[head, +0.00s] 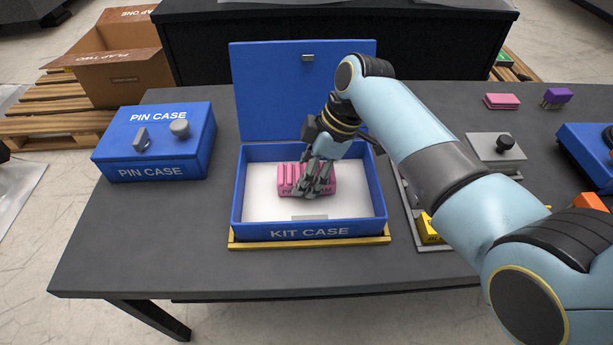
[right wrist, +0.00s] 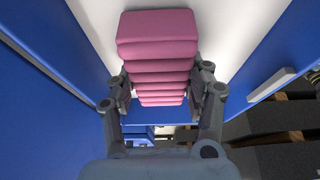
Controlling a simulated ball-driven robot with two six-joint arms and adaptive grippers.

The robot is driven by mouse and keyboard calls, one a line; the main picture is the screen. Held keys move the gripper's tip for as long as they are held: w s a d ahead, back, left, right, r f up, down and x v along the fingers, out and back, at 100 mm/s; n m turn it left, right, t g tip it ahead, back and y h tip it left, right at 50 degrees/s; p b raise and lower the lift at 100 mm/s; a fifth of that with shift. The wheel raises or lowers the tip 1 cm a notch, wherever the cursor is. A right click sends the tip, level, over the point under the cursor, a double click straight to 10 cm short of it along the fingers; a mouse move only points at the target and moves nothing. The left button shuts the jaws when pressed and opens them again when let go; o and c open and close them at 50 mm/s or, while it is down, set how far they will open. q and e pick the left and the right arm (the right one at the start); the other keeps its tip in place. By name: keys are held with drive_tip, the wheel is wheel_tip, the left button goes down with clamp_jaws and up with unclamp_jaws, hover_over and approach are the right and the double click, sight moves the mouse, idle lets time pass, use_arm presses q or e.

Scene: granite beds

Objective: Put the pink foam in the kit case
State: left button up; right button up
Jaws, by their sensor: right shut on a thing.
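The kit case (head: 305,232) is a blue box with its lid (head: 303,90) standing open at the back and a white inside. The pink foam (head: 292,178) is a ribbed block inside the outline of the case in the head view. My right gripper (head: 318,180) reaches down into the open case and is shut on the pink foam. In the right wrist view the foam (right wrist: 157,45) sits between both fingers, with the white case floor (right wrist: 105,20) around it. I cannot tell whether the foam touches the floor. My left gripper is not in view.
A closed blue pin case (head: 155,150) stands to the left. Right of the kit case, a grey tray (head: 408,205) with a yellow item (head: 430,230) lies partly under my right arm. Another pink block (head: 502,101) and a purple one (head: 557,96) lie at the back right. The front left table is clear.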

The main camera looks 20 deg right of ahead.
drive_tip(key=shift+f, duration=0.3)
drive_tip(key=o, duration=0.9)
drive_tip(key=shift+c, duration=0.2)
drive_tip(key=shift+r, duration=0.15)
drive_tip(key=p+v, duration=0.3)
drive_tip(key=v, duration=0.7)
drive_tip(key=shift+d+r, duration=0.2)
drive_tip(key=shift+r, duration=0.1)
drive_tip(key=shift+s+d+r+p, duration=0.1)
drive_tip(key=shift+d+r+p, duration=0.15)
drive_tip(key=shift+r, duration=0.3)
